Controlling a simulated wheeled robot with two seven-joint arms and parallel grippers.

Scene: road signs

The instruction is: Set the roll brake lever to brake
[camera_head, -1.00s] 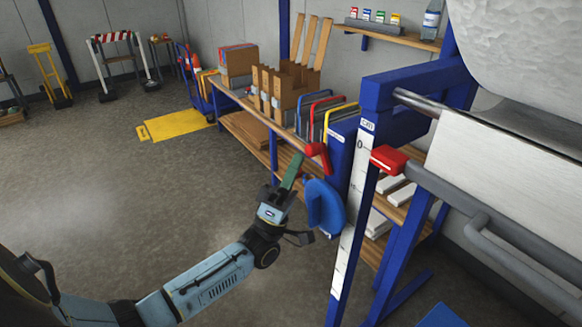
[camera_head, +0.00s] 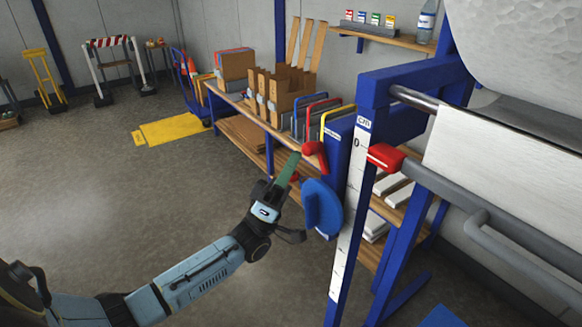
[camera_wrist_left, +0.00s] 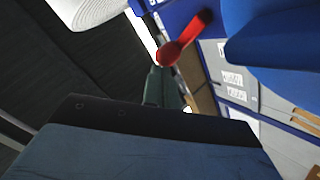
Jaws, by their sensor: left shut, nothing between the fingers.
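The red roll brake lever (camera_head: 314,149) sits on the side of the blue roll stand (camera_head: 338,150), its handle pointing down and to the right in the head view. In the left wrist view the lever (camera_wrist_left: 188,38) has a round hub near my fingertips and an arm slanting up to the right. My left gripper (camera_head: 290,166) has its green fingers shut and empty, with the tips just left of and slightly below the lever hub. In the left wrist view the fingers (camera_wrist_left: 160,85) end close to the hub; I cannot tell whether they touch. My right gripper is out of view.
A blue disc-shaped part (camera_head: 323,208) on the stand is close to my gripper. A white cm scale (camera_head: 350,190) and a red-ended grey bar (camera_head: 385,157) lie to the right. A workbench (camera_head: 240,103) with cardboard stands behind.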

